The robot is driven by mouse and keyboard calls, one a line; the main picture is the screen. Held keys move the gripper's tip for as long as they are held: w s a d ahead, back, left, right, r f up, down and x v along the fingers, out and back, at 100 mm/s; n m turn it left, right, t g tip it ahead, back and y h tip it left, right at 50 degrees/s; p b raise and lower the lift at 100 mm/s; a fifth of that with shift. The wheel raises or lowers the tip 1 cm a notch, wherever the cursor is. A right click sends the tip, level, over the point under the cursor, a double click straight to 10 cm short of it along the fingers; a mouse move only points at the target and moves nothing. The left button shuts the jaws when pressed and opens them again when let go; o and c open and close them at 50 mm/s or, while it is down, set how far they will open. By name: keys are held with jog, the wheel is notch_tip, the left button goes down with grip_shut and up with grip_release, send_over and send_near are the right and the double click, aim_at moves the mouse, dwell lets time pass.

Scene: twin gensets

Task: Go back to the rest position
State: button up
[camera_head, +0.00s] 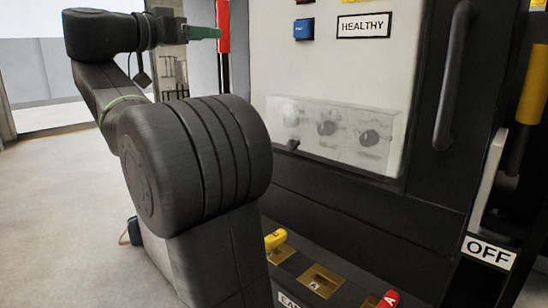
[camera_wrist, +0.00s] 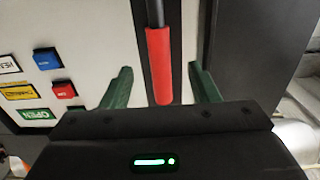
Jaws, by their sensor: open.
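My gripper (camera_wrist: 160,68) is open, with its two green fingers spread apart in the wrist view. A red grip on a dark rod (camera_wrist: 159,65) shows between the fingers, with a gap on each side. In the head view my gripper (camera_head: 217,33) is at the upper left, and its green finger reaches right to the red grip (camera_head: 223,25). I cannot tell there whether they touch. My arm is raised and fills the left of the head view.
A panel (camera_head: 393,57) with a HEALTHY label (camera_head: 363,25), a blue button (camera_head: 303,29) and covered knobs (camera_head: 327,128) stands right of my arm. A dark door handle (camera_head: 452,75), a yellow grip (camera_head: 533,85) and an OFF sign (camera_head: 489,252) are farther right. Open floor (camera_head: 60,210) lies left.

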jog(key=shift+s+a+f, duration=0.3)
jog(key=shift+f, duration=0.05)
jog(key=shift+d, duration=0.1)
